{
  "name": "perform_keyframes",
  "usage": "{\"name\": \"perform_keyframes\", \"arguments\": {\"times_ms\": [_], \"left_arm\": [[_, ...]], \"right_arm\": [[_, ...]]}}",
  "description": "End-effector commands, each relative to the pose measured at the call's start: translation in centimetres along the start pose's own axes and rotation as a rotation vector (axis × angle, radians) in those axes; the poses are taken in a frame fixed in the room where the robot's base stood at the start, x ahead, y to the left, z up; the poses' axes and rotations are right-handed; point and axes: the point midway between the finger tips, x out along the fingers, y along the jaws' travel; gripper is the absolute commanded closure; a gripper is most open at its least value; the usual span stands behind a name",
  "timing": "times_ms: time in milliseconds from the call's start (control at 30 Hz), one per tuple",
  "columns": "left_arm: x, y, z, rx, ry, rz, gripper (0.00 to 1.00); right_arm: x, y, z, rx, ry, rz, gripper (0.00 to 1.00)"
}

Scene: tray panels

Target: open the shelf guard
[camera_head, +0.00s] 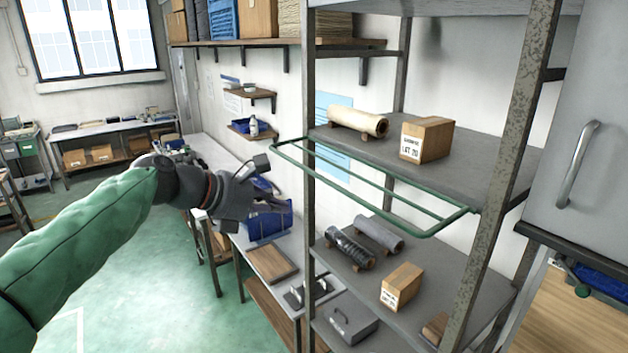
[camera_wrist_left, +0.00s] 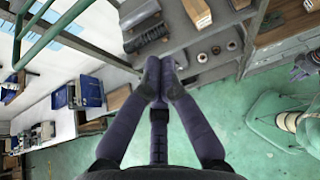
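The shelf guard is a green rail frame (camera_head: 446,222) at the upper board of the metal rack. It sticks out nearly flat from the rack's front, with its long bars crossing between the posts. In the left wrist view, green bars (camera_wrist_left: 57,28) show at the upper left, apart from the fingers. My left gripper (camera_head: 284,200) is left of the rack, in front of the workbench and below the guard's left end, not touching the guard. In the left wrist view its fingers (camera_wrist_left: 160,68) meet at the tips with nothing visible between them.
The upper board (camera_head: 460,165) holds a cream roll (camera_head: 357,120) and a carton (camera_head: 427,138). The lower board holds dark rolls (camera_head: 350,247) and another carton (camera_head: 402,286). A grey cabinet door (camera_head: 590,140) stands at right. The floor at left is free.

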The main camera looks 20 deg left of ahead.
Motion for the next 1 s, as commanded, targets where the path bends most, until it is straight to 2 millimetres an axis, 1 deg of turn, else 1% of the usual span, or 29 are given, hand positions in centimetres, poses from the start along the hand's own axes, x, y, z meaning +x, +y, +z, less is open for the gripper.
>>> {"name": "perform_keyframes", "arguments": {"times_ms": [33, 100, 167, 267, 367, 700, 767, 800, 833, 1000], "left_arm": [[-1.0, -0.3, 0.9, -0.015, -0.011, -0.002, 1.00], [-1.5, -0.5, 1.3, -0.030, -0.019, -0.006, 1.00], [-1.3, -0.6, 1.4, -0.036, -0.021, -0.008, 1.00], [-0.3, -0.7, 1.4, -0.037, -0.020, -0.010, 1.00], [1.2, -0.7, 1.4, -0.036, -0.019, -0.010, 1.00], [7.6, -0.7, 1.5, -0.034, -0.018, -0.009, 1.00], [8.6, -0.7, 1.5, -0.034, -0.019, -0.009, 1.00], [8.0, -0.6, 2.5, -0.032, -0.024, -0.005, 1.00], [7.8, -0.5, 3.1, -0.031, -0.025, -0.004, 1.00], [7.2, -0.5, 4.7, -0.032, -0.022, -0.006, 1.00]], "right_arm": [[-0.3, -0.1, 0.0, 0.000, 0.000, 0.000, 0.60], [-0.3, -0.1, 0.0, 0.000, 0.000, 0.000, 0.60], [-0.3, -0.1, 0.0, 0.000, 0.000, 0.000, 0.60], [-0.3, -0.1, 0.0, 0.000, -0.001, 0.000, 0.60], [-0.3, -0.1, 0.0, 0.000, -0.001, 0.000, 0.60], [-0.6, -0.2, 0.0, 0.000, 0.000, 0.000, 0.60], [-0.6, -0.2, 0.0, 0.000, 0.000, 0.000, 0.60], [-1.0, -0.4, 0.1, 0.000, -0.001, 0.000, 0.60], [-1.2, -0.4, 0.1, 0.000, -0.001, 0.000, 0.60], [-1.8, -0.6, 0.1, 0.000, 0.000, 0.000, 0.60]]}}
